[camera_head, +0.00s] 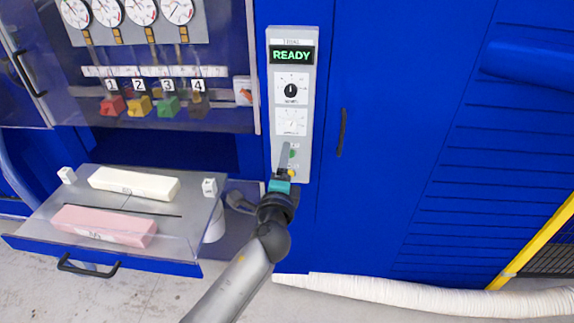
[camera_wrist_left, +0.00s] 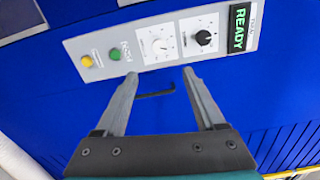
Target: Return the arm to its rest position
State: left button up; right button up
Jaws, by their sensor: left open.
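My left gripper (camera_head: 285,155) is at the lower end of a grey control panel (camera_head: 302,70) on the blue machine front. In the left wrist view its two fingers (camera_wrist_left: 159,73) are spread apart with nothing between them. The fingertips are close to the panel's lower edge in that view; whether they touch it I cannot tell. A green button (camera_wrist_left: 115,54) and a yellow button (camera_wrist_left: 87,61) show beside the left finger. The panel display (camera_head: 292,55) reads READY in green. My right gripper is not in view.
An open drawer (camera_head: 185,262) at the lower left holds a cream foam block (camera_head: 134,184) and a pink one (camera_head: 104,226). A door handle (camera_head: 342,132) is right of the panel. A white hose (camera_head: 420,298) lies on the floor. Gauges (camera_head: 107,12) and coloured knobs sit upper left.

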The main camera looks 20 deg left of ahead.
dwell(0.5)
pick_arm(q)
jog(key=s+f+n+g+h+b, duration=0.1)
jog(key=s+f+n+g+b, duration=0.3)
jog(key=f, duration=0.8)
jog(key=s+d+f+m+g+h, duration=0.1)
jog(key=s+f, duration=0.4)
jog(key=f, duration=0.7)
jog(key=s+f+n+g+h+b, duration=0.1)
jog(key=s+f+n+g+b, duration=0.3)
jog(key=f, duration=0.9)
jog(key=s+f+n+g+b, duration=0.1)
jog(key=s+f+n+g, duration=0.1)
jog(key=s+f, duration=0.6)
jog(key=s+f+n+g+h+b, duration=0.1)
jog(key=s+f, duration=0.7)
jog(key=s, duration=0.9)
jog(key=s+f+n+g+b, duration=0.1)
jog(key=s+f+n+g, duration=0.3)
jog(key=s+f, duration=0.3)
jog(key=s, duration=0.5)
jog(key=shift+s+d+f+b, duration=0.2)
jog(key=shift+s+f+b, duration=0.1)
jog(key=shift+f, duration=0.1)
jog(key=shift+w, duration=0.15)
